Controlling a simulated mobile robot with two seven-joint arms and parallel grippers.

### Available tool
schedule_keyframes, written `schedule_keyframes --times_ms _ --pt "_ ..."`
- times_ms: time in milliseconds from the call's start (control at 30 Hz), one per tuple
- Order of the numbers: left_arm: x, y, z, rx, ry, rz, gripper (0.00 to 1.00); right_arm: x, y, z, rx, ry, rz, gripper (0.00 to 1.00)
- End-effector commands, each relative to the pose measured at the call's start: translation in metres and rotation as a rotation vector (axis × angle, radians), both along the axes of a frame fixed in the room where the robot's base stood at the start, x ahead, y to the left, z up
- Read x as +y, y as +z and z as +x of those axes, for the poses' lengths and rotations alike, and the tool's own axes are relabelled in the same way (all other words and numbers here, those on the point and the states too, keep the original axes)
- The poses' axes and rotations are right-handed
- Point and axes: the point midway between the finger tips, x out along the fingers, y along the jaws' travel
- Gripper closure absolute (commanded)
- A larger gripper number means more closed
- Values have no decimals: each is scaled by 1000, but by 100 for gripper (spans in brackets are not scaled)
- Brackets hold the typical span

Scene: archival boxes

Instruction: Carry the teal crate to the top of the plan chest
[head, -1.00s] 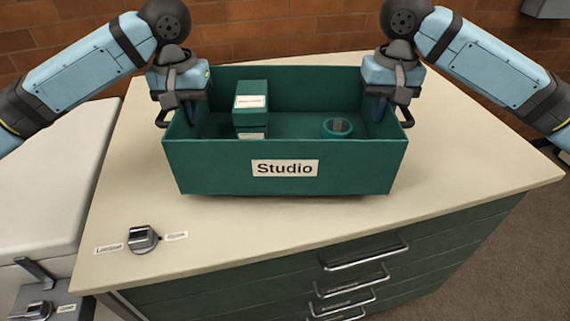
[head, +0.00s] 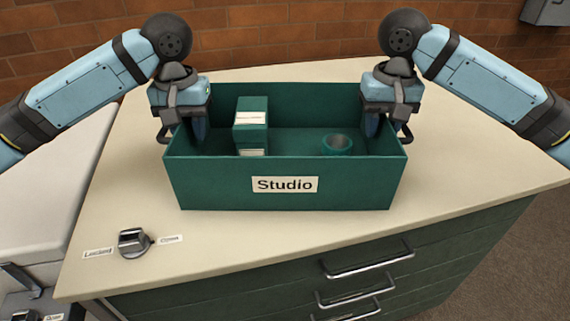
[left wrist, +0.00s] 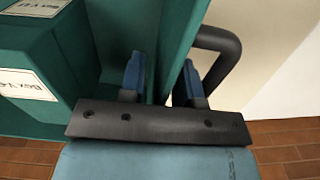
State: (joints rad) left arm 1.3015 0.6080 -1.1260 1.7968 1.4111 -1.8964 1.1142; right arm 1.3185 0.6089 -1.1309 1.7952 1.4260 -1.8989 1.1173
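The teal crate (head: 230,187), labelled "Studio", sits level on the pale top of the plan chest (head: 480,200). Inside it are a teal box (head: 251,136) and a round teal roll (head: 338,144). My left gripper (head: 190,130) is at the crate's left end, its fingers on both sides of the end wall. In the left wrist view the fingers (left wrist: 165,80) stand apart astride the wall, beside the dark handle (left wrist: 225,60), with a gap showing. My right gripper (head: 383,127) is likewise at the right end wall, fingers spread; its outer finger is partly hidden.
A dark knob (head: 133,242) with small labels is on the chest's front left. A white-topped unit (head: 40,200) adjoins at left. Drawer handles (head: 368,260) are on the chest's front. A brick wall (head: 290,40) stands behind. The chest top is clear at right.

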Motion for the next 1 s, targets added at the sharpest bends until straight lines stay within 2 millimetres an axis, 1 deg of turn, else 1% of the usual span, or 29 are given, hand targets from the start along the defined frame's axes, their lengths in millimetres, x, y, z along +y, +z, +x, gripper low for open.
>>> schedule_keyframes --times_ms 67,167,267,400,500,600,700,867,967,1000 --pt "0 3 0 -1 0 -1 69 0 0 0 0 0 0 69" --pt "0 14 0 -2 -1 -1 69 0 0 0 0 1 0 69" --pt "-1 34 0 -3 -2 -2 69 0 0 0 0 1 0 69" --pt "-1 66 0 -4 0 -2 69 0 0 0 0 1 1 69" --pt "0 86 0 -5 1 1 69 0 0 0 0 1 1 69" --pt "0 102 0 -5 2 1 69 0 0 0 0 1 1 69" --pt "0 112 0 -3 1 1 69 0 0 0 0 1 1 69" --pt "0 120 -1 -1 1 0 69 1 3 0 -1 1 1 69" --pt "0 121 -1 -1 0 0 69 1 13 0 -2 1 1 69" --pt "0 121 -1 -1 0 0 69 1 20 0 -3 0 1 69"
